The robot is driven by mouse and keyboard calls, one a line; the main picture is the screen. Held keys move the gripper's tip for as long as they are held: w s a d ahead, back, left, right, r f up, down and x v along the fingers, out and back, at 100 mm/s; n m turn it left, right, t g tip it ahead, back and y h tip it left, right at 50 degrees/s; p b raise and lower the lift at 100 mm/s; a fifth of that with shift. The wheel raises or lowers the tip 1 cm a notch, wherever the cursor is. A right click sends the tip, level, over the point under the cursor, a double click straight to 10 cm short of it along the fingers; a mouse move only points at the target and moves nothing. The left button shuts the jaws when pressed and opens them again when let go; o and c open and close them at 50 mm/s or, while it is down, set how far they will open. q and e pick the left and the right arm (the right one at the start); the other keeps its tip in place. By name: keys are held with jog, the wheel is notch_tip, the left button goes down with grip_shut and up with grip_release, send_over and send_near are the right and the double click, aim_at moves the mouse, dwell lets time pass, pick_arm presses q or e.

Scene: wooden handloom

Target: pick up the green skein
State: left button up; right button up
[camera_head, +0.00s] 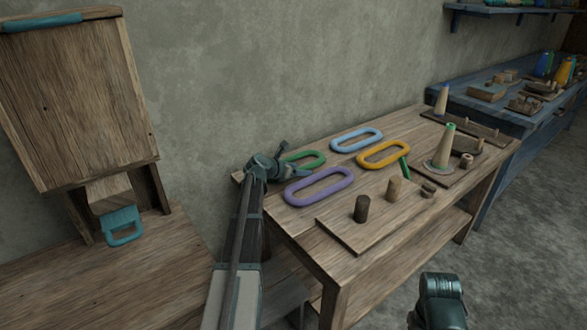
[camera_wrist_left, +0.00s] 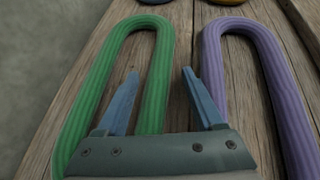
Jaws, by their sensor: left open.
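The green skein (camera_head: 316,158) is an oval loop lying on the wooden table, near its left end. My left gripper (camera_head: 293,163) is over its near end and hides part of it. In the left wrist view, the fingers of my left gripper (camera_wrist_left: 160,70) are open. The right strand of the green skein (camera_wrist_left: 156,62) passes between them. The left finger overlies the loop's middle; the right finger is between the green and purple skeins. Contact cannot be told.
A purple skein (camera_head: 320,187) lies close beside the green one. Blue (camera_head: 356,140) and yellow (camera_head: 384,154) skeins lie further right. A board with pegs (camera_head: 375,222) is at the front. A wooden stand (camera_head: 78,100) is at left; the wall is behind.

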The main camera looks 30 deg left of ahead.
pick_arm(q)
grip_shut()
dwell(0.3)
jog(key=shift+r, duration=0.1)
